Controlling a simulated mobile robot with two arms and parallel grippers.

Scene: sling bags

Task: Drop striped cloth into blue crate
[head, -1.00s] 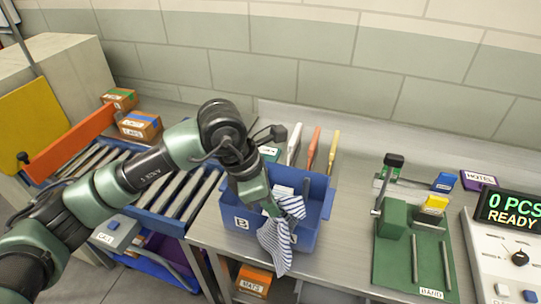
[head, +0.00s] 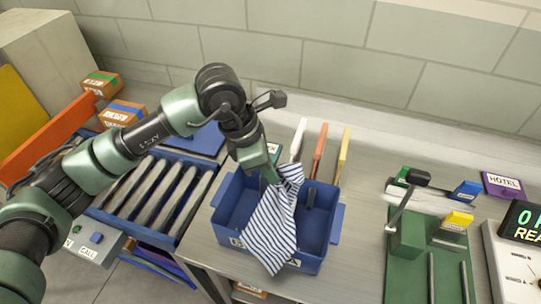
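The blue crate (head: 318,258) stands on the metal table, its open top facing up. My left gripper (head: 273,178) is over the back left part of the crate and pinches the top of the striped cloth (head: 272,228). The navy and white cloth hangs down from the fingers. Its lower end lies in front of the crate's front wall in the picture and covers part of it. I cannot tell whether it touches the wall. My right gripper does not show.
Tools with white, orange (head: 319,150) and yellow (head: 343,152) handles stand behind the crate. A green fixture board (head: 412,275) is to the right, with a display unit (head: 520,228) beyond it. A roller conveyor (head: 150,195) lies to the left.

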